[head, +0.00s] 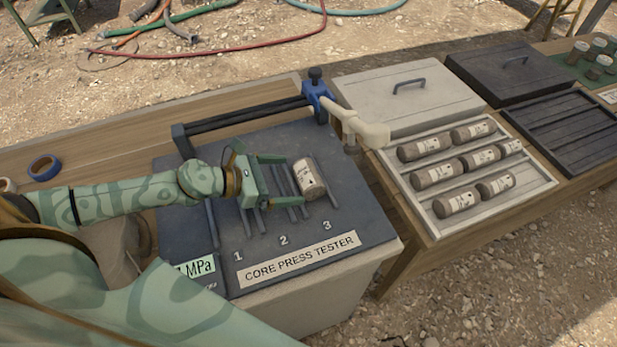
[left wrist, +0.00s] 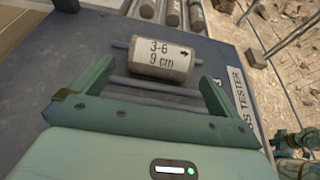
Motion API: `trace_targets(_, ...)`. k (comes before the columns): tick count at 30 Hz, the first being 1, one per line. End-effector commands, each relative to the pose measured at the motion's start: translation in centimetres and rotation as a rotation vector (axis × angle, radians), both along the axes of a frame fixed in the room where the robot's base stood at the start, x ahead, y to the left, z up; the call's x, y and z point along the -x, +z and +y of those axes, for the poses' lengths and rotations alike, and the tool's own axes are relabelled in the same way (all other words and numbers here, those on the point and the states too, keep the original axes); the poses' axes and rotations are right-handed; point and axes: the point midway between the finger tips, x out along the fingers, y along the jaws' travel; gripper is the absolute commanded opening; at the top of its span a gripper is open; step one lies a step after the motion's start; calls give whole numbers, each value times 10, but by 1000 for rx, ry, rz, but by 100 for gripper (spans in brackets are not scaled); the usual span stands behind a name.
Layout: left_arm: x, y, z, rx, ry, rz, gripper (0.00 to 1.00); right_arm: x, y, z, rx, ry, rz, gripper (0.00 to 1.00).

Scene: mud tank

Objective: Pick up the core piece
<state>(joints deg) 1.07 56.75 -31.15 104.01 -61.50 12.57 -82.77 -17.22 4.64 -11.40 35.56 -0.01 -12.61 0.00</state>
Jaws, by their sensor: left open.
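A short grey-brown core piece (head: 309,178) with a white label lies on the rails of the core press tester (head: 350,225), near the number 3. In the left wrist view the core piece (left wrist: 161,58) reads "3-6, 9 cm" with an arrow and rests across dark rails. My left gripper (head: 293,180) is open and just to the left of the core piece in the head view. In the left wrist view its two fingers (left wrist: 155,85) reach toward the core piece, which is ahead of them and not gripped.
A white tray (head: 437,225) with several labelled cores stands to the right. Behind it are a light lid (head: 370,95), a dark lid (head: 500,78) and a dark slotted tray (head: 570,130). The press's blue clamp and pale handle (head: 360,130) rise behind the core piece. Blue tape (head: 44,168) lies left.

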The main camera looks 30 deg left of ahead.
Motion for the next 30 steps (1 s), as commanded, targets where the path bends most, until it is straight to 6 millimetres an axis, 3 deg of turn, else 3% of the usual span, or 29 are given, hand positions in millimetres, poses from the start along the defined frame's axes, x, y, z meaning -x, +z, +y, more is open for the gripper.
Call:
trace_targets(15, -42, -25, -38, 1, 0, -2, 100, -1, 3, 0, -1, 1, -2, 0)
trace_targets(23, -45, -28, -41, 0, -2, 1, 100, -1, 3, 1, -1, 1, -2, 0)
trace_targets(24, -45, -28, -41, 0, -2, 1, 97, -1, 3, 1, -1, 1, -2, 0)
trace_targets(30, -45, -28, -41, 0, -2, 1, 43, -1, 3, 1, -1, 1, -2, 0)
